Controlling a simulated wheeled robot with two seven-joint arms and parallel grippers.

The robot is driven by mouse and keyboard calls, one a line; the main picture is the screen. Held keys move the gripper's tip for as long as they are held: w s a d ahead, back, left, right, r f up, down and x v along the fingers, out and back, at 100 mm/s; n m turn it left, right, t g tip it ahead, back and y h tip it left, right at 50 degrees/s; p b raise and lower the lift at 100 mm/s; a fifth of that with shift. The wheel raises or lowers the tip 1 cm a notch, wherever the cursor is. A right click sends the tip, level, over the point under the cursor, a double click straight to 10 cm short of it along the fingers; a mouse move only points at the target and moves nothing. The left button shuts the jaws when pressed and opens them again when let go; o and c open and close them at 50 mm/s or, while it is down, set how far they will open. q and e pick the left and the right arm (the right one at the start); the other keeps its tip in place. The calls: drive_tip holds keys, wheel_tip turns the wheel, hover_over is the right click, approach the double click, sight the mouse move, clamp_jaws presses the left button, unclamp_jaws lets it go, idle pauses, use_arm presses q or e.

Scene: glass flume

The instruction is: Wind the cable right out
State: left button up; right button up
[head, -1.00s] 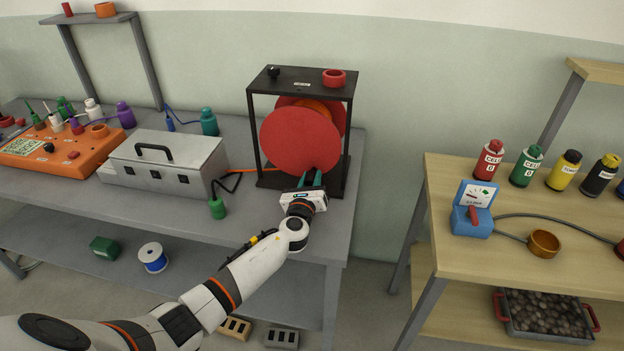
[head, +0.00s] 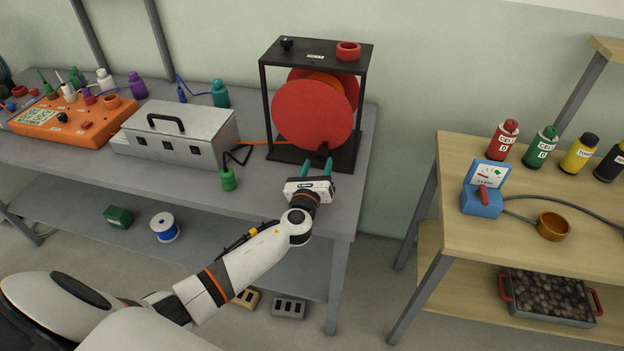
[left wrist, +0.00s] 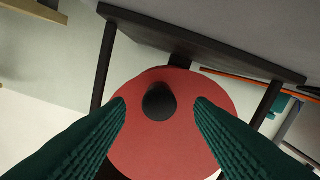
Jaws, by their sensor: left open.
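The cable drum (head: 305,112) is a red disc with orange cable behind it, upright in a black frame (head: 268,70) on the grey bench. A black crank knob (head: 323,149) stands out low on its face; in the left wrist view the knob (left wrist: 159,101) sits between the fingertips. The orange cable (head: 255,143) runs left from the drum, and shows in the left wrist view (left wrist: 240,78). My left gripper (head: 316,165) is open, its green fingers pointing at the knob from just in front, holding nothing. My right gripper is not in view.
A grey metal box (head: 185,135), a green plug (head: 228,179) and an orange unit (head: 70,118) lie left of the drum on the bench. A wooden table (head: 475,240) with bottles and a blue meter (head: 483,200) stands right, across a gap.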

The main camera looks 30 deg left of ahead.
sight(320, 159)
use_arm(q)
drive_tip(key=v, duration=0.6)
drive_tip(key=shift+s+d, duration=0.1)
drive_tip(key=shift+s, duration=0.1)
idle(1.0)
